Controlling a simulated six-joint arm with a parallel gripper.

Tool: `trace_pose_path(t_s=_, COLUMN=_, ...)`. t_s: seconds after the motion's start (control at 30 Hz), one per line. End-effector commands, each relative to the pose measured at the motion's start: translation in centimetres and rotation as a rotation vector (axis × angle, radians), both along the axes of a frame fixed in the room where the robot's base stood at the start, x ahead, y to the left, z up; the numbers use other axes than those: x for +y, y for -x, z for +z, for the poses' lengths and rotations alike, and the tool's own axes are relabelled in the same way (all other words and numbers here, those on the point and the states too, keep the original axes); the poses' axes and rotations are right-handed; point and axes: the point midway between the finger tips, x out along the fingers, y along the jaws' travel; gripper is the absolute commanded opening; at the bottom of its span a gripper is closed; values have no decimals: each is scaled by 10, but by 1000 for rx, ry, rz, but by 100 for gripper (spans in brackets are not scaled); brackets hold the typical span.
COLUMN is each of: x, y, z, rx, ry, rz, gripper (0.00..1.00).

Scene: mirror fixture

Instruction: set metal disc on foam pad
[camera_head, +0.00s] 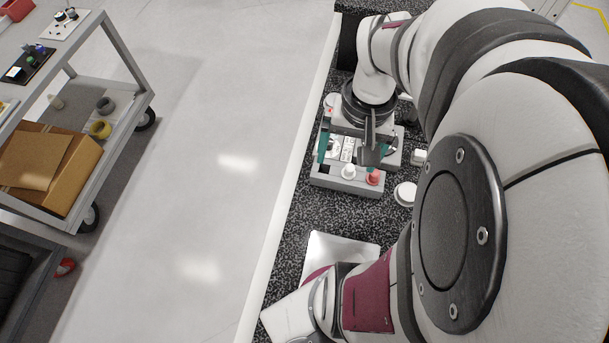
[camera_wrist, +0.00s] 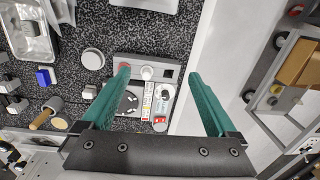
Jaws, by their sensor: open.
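My gripper (camera_head: 348,153) has teal fingers spread apart above a grey fixture box; nothing shows between them. In the wrist view my gripper (camera_wrist: 160,75) also shows open, its fingertips on either side of the box. The grey fixture (camera_head: 345,185) carries a white knob (camera_head: 348,172), a red knob (camera_head: 373,176) and a printed label. A pale round disc-like piece (camera_head: 405,194) lies on the speckled bench beside the fixture. It also shows in the wrist view (camera_wrist: 93,61). I cannot tell whether it is the metal disc or the foam pad.
A shiny metal tray (camera_head: 340,248) lies on the bench, partly behind my arm. The wrist view shows a blue block (camera_wrist: 44,76) and a wooden-handled tool (camera_wrist: 42,118). A cart with a cardboard box (camera_head: 45,170) stands across the open floor.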

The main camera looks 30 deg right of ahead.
Motion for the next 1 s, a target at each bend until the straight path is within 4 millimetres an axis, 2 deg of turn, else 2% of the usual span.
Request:
trace_pose_path(t_s=0.03, x=42, y=1, z=11, rx=-10, ry=-13, rz=67, gripper=94)
trace_pose_path(t_s=0.1, x=94, y=16, z=21, rx=-6, ry=-44, rz=134, gripper=94)
trace_pose_path(t_s=0.2, x=140, y=45, z=27, rx=6, ry=-81, rz=204, gripper=94)
trace_pose_path(t_s=0.27, x=153, y=57, z=28, rx=14, ry=-94, rz=225, gripper=94)
trace_pose_path(t_s=0.37, x=160, y=65, z=28, rx=21, ry=-103, rz=236, gripper=94)
trace_pose_path(t_s=1.0, x=159, y=64, z=28, rx=20, ry=-101, rz=235, gripper=94)
